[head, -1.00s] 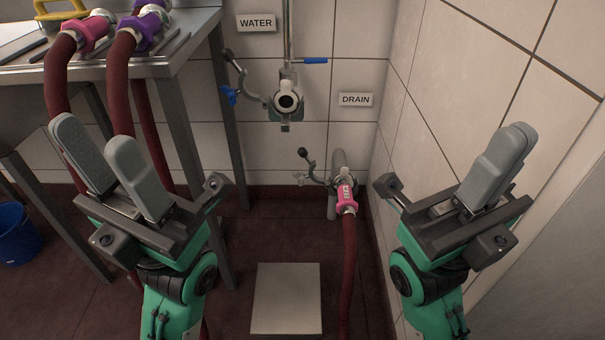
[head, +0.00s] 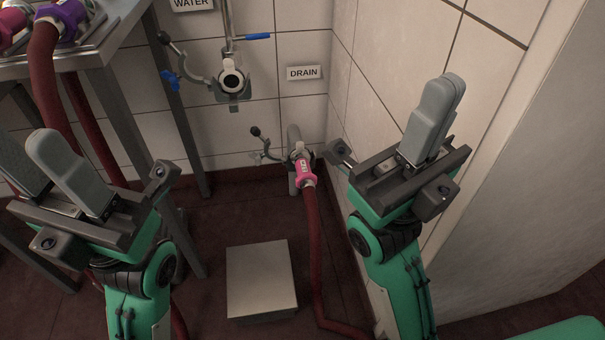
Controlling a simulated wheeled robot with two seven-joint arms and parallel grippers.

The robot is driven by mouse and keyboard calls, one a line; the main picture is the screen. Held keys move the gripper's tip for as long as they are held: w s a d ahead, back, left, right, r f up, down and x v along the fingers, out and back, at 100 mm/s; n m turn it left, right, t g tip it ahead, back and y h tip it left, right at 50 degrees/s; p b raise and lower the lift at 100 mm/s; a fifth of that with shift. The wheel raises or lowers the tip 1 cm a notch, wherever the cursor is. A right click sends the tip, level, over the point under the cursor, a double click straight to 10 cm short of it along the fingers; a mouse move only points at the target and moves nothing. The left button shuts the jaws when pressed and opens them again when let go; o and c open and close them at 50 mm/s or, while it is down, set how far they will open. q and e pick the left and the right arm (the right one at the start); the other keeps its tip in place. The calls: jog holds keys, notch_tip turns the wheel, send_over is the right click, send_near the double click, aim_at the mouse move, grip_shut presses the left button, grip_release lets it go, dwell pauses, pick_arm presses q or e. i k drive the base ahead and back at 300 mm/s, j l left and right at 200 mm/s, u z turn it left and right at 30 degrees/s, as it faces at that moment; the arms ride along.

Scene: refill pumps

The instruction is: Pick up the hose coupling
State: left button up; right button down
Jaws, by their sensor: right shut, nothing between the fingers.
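A pink hose coupling (head: 302,172) sits at the drain pipe outlet (head: 294,142) low on the back wall, with a dark red hose running down from it to the floor. A purple coupling (head: 66,18) and another pink coupling (head: 10,30), partly cut off, lie on the metal table at the top left, each on a red hose. My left gripper (head: 28,142) is open and empty, in front of the table's legs. My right gripper (head: 440,92) is shut and empty, in front of the right wall, to the right of the drain coupling. Neither gripper touches a coupling.
A water outlet (head: 231,80) with a blue-handled valve is on the wall above the drain. The metal table (head: 125,25) stands at the left. A pale square block (head: 261,278) is on the dark floor. The tiled right wall is close to my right arm.

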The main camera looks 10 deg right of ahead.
aim_at(301, 160)
jog(key=z, duration=0.4)
jog(key=j+z, duration=0.2)
jog(key=z, duration=0.2)
jog(key=k+j+z, duration=0.15)
jog(key=z, duration=0.3)
jog(key=k+j+z, duration=0.1)
jog(key=z, duration=0.3)
